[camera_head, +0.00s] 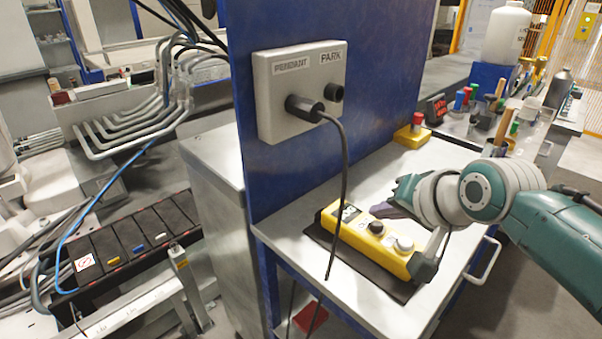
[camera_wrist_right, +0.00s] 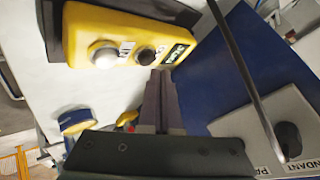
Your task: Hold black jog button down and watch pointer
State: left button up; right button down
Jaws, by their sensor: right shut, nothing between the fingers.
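The yellow pendant box (camera_head: 345,229) lies on a dark mat on the grey bench top. Its black button (camera_head: 377,228) sits mid-panel, between a small dark-and-light display or label (camera_head: 349,212) and a pale round knob (camera_head: 403,243). The wrist view also shows the black button (camera_wrist_right: 146,57) and the pale knob (camera_wrist_right: 103,54). My right gripper (camera_head: 378,209) is shut and empty, its dark tips close to the black button; I cannot tell whether they touch it. The right fingers (camera_wrist_right: 160,83) also show in the wrist view. My left gripper is out of view. I cannot make out a pointer.
A grey socket box (camera_head: 273,90) on the blue panel (camera_head: 370,70) has a black plug whose cable hangs in front of the bench. A yellow box with a red button (camera_head: 413,132) stands at the bench's back. Bottles and tools crowd the far right.

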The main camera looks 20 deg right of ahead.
jog(key=shift+f, duration=0.3)
jog(key=shift+f+b, duration=0.4)
jog(key=shift+f, duration=0.15)
dwell(1.8)
jog(key=shift+r, duration=0.15)
dwell(2.4)
jog(key=shift+r+p, duration=0.8)
jog(key=shift+p, duration=0.25)
jog(key=shift+r, duration=0.1)
notch_tip(320, 180, up, 5)
jog(key=p, duration=0.5)
dwell(0.3)
